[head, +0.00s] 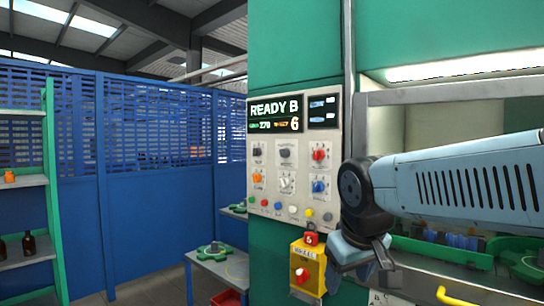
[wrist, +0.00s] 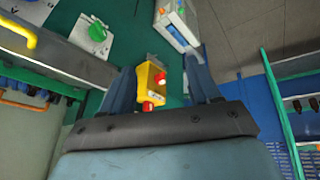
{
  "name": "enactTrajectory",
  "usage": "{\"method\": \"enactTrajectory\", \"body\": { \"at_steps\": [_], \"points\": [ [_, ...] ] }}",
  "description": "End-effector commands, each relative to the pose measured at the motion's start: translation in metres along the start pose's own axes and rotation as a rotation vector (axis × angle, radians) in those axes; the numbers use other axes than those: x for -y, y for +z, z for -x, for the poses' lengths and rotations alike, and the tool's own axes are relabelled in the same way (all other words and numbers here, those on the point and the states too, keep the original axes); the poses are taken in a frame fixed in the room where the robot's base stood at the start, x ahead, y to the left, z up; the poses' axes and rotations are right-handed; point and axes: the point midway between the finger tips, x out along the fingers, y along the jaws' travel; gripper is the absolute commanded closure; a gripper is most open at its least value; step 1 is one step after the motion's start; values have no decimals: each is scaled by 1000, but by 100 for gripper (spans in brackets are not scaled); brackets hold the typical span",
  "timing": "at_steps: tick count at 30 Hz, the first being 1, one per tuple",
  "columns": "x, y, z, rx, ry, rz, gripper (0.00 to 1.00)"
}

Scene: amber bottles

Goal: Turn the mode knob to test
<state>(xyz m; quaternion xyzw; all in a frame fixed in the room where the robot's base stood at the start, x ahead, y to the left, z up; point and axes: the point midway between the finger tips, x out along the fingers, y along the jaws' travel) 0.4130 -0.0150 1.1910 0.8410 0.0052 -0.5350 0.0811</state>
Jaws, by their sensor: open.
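The control panel (head: 290,207) is on the green machine front, left of my arm in the head view. It carries several knobs in two rows: a dark knob (head: 258,152), a grey knob (head: 285,153), a red knob (head: 319,154), an orange knob (head: 257,178), a white knob (head: 286,182) and a blue knob (head: 319,186). Their labels are too small to read, so I cannot tell which is the mode knob. My gripper (head: 362,268) is open and empty, below and right of the panel, apart from it. In the wrist view the panel (wrist: 178,22) lies beyond the fingers.
Several coloured buttons line the panel's bottom. A display (head: 275,114) reads "READY B". A small table (head: 222,268) and a shelf (head: 22,180) stand left.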

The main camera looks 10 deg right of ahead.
Motion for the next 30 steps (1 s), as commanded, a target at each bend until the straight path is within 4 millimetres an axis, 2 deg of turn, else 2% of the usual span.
{"method": "enactTrajectory", "body": {
  "at_steps": [9, 17, 23, 30],
  "points": [
    [-36, -98, 5, 162, 251, 417, 38],
    [-48, -195, 7, 283, 492, 725, 38],
    [-38, -276, 7, 368, 698, 932, 38],
    [-1, -370, 8, 456, 971, 1131, 38]
  ]
}}
